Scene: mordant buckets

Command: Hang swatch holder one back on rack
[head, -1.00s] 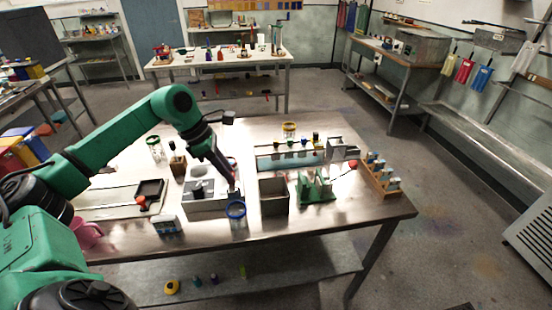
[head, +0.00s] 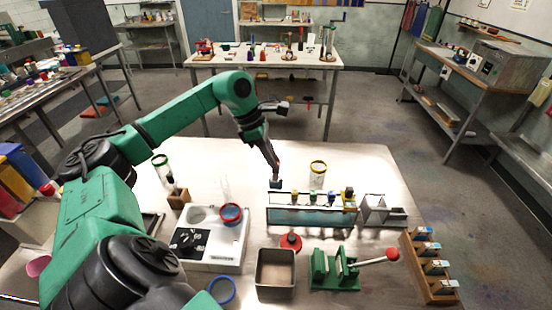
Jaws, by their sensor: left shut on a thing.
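My left gripper (head: 274,170) points down at the left end of a long, clear-fronted rack (head: 310,217). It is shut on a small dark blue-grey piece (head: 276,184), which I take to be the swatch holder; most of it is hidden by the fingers. The piece is at or just behind the rack's upper left corner; I cannot tell whether it touches. Several pieces with coloured tops, such as a blue one (head: 331,197), stand along the rack to the right. My right gripper is not in view.
A white device (head: 213,262) with a red-and-blue-rimmed vessel (head: 231,213) is left of the rack. A grey metal bin (head: 276,272), a green press (head: 335,272) and a wooden stand (head: 431,266) are in front and right. A yellow-rimmed jar (head: 318,172) stands behind the rack.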

